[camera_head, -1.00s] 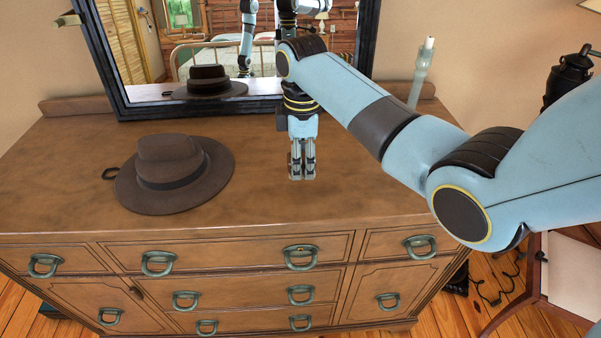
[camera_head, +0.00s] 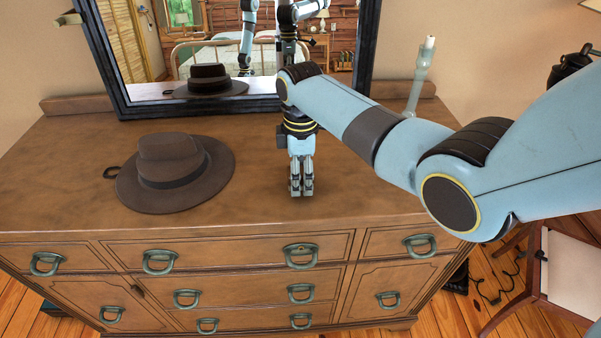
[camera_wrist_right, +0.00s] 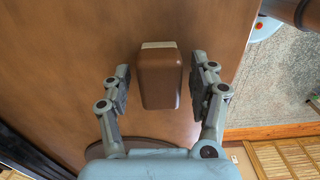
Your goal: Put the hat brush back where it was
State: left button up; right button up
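The hat brush (camera_wrist_right: 160,80) is a brown block with a cream strip at one end. In the right wrist view it sits between the fingers of my right gripper (camera_wrist_right: 163,85), with a narrow gap on each side. In the head view my right gripper (camera_head: 301,190) points down over the brown dresser top, right of the hat, and the brush is hidden there by the fingers. The fingers are open around the brush and do not appear to touch it. My left gripper is not in view.
A brown felt hat (camera_head: 172,172) lies on the dresser (camera_head: 258,205), left of the gripper. A dark-framed mirror (camera_head: 200,108) stands at the back. A pale candle-like holder (camera_head: 420,75) is at the back right. The dresser top between hat and gripper is clear.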

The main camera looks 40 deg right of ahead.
aim_at(301, 170)
jog(key=shift+r, duration=0.1)
notch_tip(301, 170, up, 12)
dwell(0.5)
dwell(0.5)
